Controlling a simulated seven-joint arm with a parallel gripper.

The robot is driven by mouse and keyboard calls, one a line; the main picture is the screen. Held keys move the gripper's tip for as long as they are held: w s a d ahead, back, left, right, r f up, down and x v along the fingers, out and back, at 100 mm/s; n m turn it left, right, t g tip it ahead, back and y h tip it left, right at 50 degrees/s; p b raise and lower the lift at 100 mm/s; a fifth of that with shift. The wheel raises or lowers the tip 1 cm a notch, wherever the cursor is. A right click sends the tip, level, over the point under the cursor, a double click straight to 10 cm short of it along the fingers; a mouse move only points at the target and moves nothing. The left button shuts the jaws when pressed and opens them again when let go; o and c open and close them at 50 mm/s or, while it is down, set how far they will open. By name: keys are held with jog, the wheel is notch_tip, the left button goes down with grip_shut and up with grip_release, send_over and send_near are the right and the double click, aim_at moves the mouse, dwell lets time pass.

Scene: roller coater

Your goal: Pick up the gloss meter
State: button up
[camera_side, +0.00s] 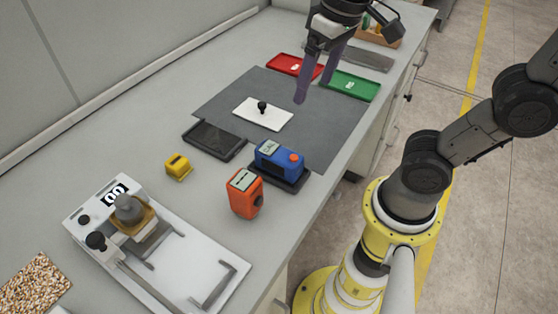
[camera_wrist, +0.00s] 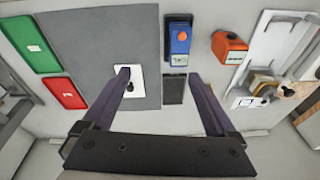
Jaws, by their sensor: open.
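Two hand-sized meters stand on the bench, and no readable label tells which is the gloss meter. A blue meter with a display and an orange-red button (camera_side: 279,158) sits on a dark base; it shows at the top of the wrist view (camera_wrist: 180,42). An orange meter with a display (camera_side: 244,194) stands nearer the side camera, and right of the blue one in the wrist view (camera_wrist: 228,47). My gripper (camera_side: 312,90) is open and empty, above the far part of the grey mat, apart from both meters. Its purple fingers (camera_wrist: 158,75) spread wide in the wrist view.
A white plate with a black knob (camera_side: 275,119) lies on the grey mat (camera_side: 222,105). A black flat panel (camera_side: 214,139), a small yellow block (camera_side: 178,167) and a white coater device (camera_side: 190,285) are nearby. Red (camera_side: 292,65) and green (camera_side: 352,86) trays lie at the far end.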

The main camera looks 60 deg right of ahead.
aim_at(279, 152)
jog(key=w+a+f+n+g, duration=0.1)
jog(key=w+a+f+g, duration=0.15)
jog(key=w+a, duration=0.25)
jog(key=f, duration=1.4)
jog(key=shift+s+f, duration=0.3)
jog(key=shift+s, duration=0.05)
grip_shut()
